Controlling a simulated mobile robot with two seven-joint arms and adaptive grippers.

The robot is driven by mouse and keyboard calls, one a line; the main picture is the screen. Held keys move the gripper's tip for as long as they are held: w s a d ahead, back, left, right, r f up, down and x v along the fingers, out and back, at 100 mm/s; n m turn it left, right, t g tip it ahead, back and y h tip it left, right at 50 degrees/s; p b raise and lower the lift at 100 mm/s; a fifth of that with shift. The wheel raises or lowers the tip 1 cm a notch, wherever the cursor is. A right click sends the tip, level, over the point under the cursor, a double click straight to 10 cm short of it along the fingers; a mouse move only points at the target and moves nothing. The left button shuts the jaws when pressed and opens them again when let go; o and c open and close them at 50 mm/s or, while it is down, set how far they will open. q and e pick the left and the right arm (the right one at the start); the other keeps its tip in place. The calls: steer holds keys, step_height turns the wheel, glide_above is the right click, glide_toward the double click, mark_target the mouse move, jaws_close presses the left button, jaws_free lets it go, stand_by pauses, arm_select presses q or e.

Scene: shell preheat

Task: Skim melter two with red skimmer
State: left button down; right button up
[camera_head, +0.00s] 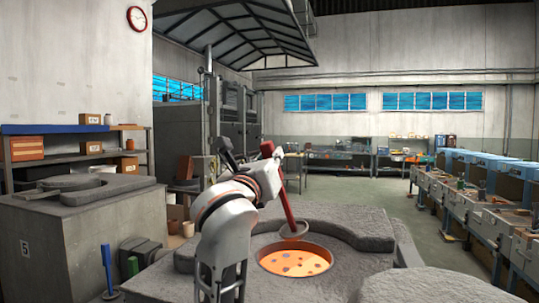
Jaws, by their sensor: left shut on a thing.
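I cannot tell whether the head touches the melt. Dark patches float on the orange melt. My left gripper (272,160) is shut on the red skimmer near the top of its handle; my own arm partly hides the grip. No number shows on this melter (345,222). My right gripper is out of view.
A long workbench (480,205) lines the right. Open floor lies between melter and bench.

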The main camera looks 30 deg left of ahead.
arm_select(q)
steer(key=shift+f, duration=2.75)
steer(key=shift+f+b, duration=1)
steer(key=shift+f, duration=1.35)
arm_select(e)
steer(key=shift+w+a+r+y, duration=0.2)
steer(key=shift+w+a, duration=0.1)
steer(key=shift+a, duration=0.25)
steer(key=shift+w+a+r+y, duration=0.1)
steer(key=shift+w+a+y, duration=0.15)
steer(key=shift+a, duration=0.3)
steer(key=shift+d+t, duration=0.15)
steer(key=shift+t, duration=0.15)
